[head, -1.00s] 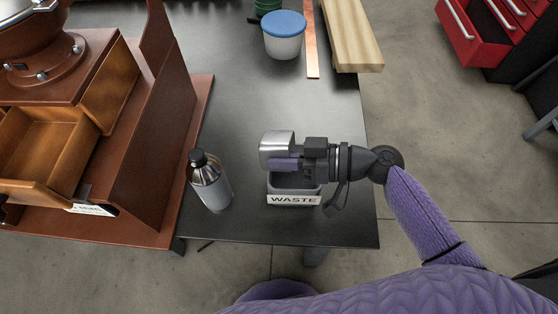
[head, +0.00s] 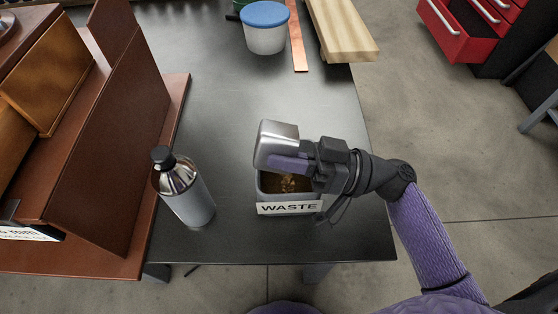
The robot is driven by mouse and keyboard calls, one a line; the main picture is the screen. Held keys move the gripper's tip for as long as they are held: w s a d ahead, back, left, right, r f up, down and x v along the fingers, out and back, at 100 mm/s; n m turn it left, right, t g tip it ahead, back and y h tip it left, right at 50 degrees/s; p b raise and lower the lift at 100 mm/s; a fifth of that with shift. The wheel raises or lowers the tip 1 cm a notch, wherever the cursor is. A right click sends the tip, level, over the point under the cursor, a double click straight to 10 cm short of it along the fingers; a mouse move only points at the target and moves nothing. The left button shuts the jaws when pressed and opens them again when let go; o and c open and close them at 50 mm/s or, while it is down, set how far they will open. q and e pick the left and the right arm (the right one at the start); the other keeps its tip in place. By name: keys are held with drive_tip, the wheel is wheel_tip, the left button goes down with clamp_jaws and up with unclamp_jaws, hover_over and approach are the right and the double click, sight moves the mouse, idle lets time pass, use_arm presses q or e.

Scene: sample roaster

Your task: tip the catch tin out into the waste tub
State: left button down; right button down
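My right gripper (head: 302,160) is above the waste tub and shut on a shiny metal catch tin (head: 274,142). The tin is tilted over the tub's back left part, and its opening is not clearly visible. The grey waste tub (head: 289,208), with a white "WASTE" label on its front, stands near the table's front edge. Light brown bits lie or fall inside the tub, below the tin; I cannot tell which. My gripper hides the tub's right part. My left gripper is not in view.
A metal bottle with a black cap (head: 184,188) stands left of the tub. The brown roaster (head: 110,150) fills the left side. A blue-lidded container (head: 265,28), a copper strip (head: 298,45) and a wooden board (head: 342,35) are at the back. The middle of the table (head: 225,105) is clear.

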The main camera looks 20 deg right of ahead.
drive_tip(key=y+b, duration=0.1)
drive_tip(key=t+b, duration=0.1)
drive_tip(key=b, duration=0.1)
drive_tip(key=shift+s+d+f+y, duration=0.1)
drive_tip(key=shift+d+f+y, duration=0.2)
drive_tip(key=shift+d+y, duration=0.1)
drive_tip(key=shift+d+r+y+b, duration=0.1)
drive_tip(key=shift+y+b, duration=0.3)
drive_tip(key=shift+b, duration=0.4)
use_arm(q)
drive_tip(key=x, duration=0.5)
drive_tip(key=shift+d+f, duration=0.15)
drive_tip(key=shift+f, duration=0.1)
use_arm(e)
drive_tip(key=shift+s+d+r, duration=0.1)
drive_tip(key=shift+r, duration=0.05)
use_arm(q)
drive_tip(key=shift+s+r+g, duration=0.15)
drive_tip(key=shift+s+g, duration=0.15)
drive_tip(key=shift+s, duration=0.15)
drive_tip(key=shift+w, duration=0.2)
